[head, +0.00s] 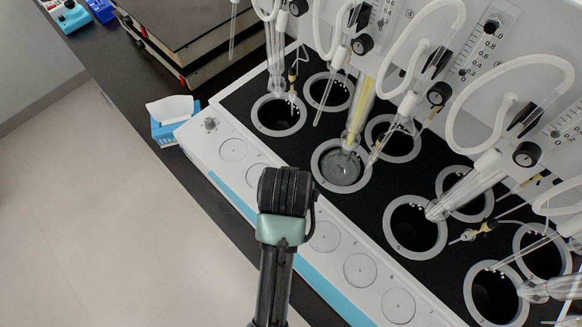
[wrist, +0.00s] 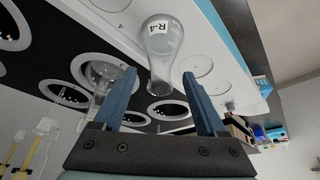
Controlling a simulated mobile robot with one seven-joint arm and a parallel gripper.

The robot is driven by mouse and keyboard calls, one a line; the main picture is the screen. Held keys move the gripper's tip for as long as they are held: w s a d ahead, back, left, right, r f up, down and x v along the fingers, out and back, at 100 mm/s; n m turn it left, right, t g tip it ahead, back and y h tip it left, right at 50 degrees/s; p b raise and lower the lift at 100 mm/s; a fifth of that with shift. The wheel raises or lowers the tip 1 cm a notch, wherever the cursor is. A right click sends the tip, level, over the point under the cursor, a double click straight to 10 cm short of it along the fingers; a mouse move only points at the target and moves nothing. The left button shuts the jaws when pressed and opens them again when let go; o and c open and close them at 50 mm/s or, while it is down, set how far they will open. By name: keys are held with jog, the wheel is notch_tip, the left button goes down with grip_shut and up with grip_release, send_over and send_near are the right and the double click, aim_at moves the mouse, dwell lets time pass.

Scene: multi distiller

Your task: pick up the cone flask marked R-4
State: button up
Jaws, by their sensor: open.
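The clear glass cone flask (wrist: 161,62) with a white label reading R-4 shows at the top middle of the wrist view. It lies in line with the gap between the two blue fingers of my gripper (wrist: 160,76). The fingers are open, one on each side of the flask in the picture, and I see no contact. How far the flask is from the fingertips I cannot tell. In the head view my arm's black end covers this spot, so the flask and fingertips are hidden there.
The distiller (head: 231,134) has a white front ledge with round marks and several ringed wells (head: 415,226). Glass tubes and white hoses (head: 435,20) stand over the wells. A blue tissue box (head: 172,120) sits by the ledge's left end. The floor at the lower left is clear.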

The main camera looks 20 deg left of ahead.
jog(key=shift+w+p+x, duration=0.15)
jog(key=shift+p+x, duration=0.2)
jog(key=shift+x, duration=0.85)
jog(key=shift+w+p+x, duration=0.2)
jog(key=shift+p+x, duration=0.15)
jog(key=shift+x, duration=0.9)
jog(key=shift+a+r, duration=0.15)
jog(key=shift+s, duration=0.1)
jog(key=shift+c, duration=0.3)
grip_shut()
